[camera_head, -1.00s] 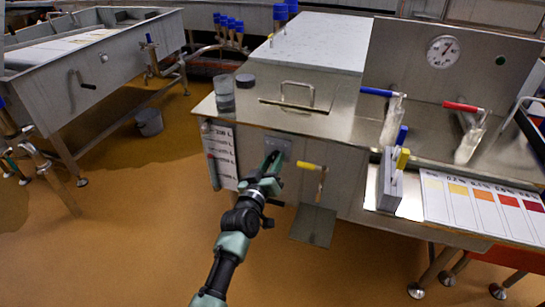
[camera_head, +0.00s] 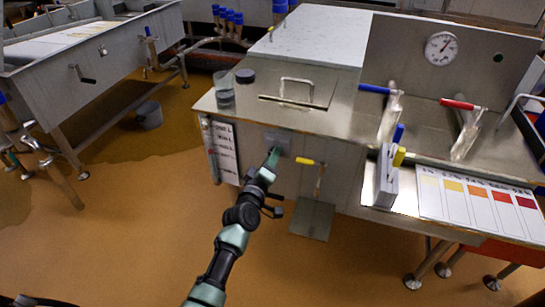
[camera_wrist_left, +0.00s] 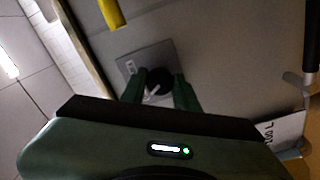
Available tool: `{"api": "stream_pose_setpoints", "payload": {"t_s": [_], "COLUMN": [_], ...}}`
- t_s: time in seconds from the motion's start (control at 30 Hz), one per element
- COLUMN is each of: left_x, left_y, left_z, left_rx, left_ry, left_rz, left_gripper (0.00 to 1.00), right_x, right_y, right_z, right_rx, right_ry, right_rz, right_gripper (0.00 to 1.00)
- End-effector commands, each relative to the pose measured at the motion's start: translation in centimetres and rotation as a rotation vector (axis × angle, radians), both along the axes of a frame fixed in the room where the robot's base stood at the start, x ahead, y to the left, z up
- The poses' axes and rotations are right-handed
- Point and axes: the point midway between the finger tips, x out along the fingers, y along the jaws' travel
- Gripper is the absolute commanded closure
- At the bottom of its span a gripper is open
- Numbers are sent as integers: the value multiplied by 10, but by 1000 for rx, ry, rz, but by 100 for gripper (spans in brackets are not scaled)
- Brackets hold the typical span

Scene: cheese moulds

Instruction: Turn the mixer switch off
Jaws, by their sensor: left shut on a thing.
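The mixer switch is a round black knob (camera_wrist_left: 158,82) with a pale mark, on a square grey plate (camera_wrist_left: 132,64) in the left wrist view. In the head view the plate (camera_head: 280,139) is on the front of the steel vat cabinet, and the knob is hidden by my gripper. My left gripper (camera_head: 272,156) reaches up to the plate from below. In the wrist view its two dark green fingers (camera_wrist_left: 160,90) are on either side of the knob and shut on it. My right gripper is out of view.
A yellow-handled valve (camera_head: 306,161) sticks out right of the plate; its handle also shows in the wrist view (camera_wrist_left: 112,14). A labelled gauge strip (camera_head: 225,150) is at left. A grey flap (camera_head: 312,219) hangs below.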

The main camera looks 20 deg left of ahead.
Motion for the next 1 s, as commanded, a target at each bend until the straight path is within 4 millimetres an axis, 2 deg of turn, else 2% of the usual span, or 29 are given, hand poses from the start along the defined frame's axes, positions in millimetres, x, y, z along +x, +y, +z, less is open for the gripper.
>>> {"api": "stream_pose_setpoints", "payload": {"t_s": [0.37, 0.4, 0.47, 0.8, 0.9, 1.0], "left_x": [0, 0, 0, -1, -10, -26], "left_y": [0, 0, 0, 0, 0, 1], "left_z": [0, 0, 0, 0, 0, 0], "left_rx": [-6, -6, -6, -5, -5, -5], "left_ry": [1, 1, 1, 1, 2, 2], "left_rz": [0, 0, 0, 0, 0, 0], "left_gripper": [100, 67, 50, 48, 48, 48], "right_x": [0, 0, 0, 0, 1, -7], "right_y": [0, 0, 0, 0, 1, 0], "right_z": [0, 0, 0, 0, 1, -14], "right_rx": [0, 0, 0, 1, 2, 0], "right_ry": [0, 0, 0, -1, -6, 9], "right_rz": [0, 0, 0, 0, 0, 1], "right_gripper": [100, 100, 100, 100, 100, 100]}}
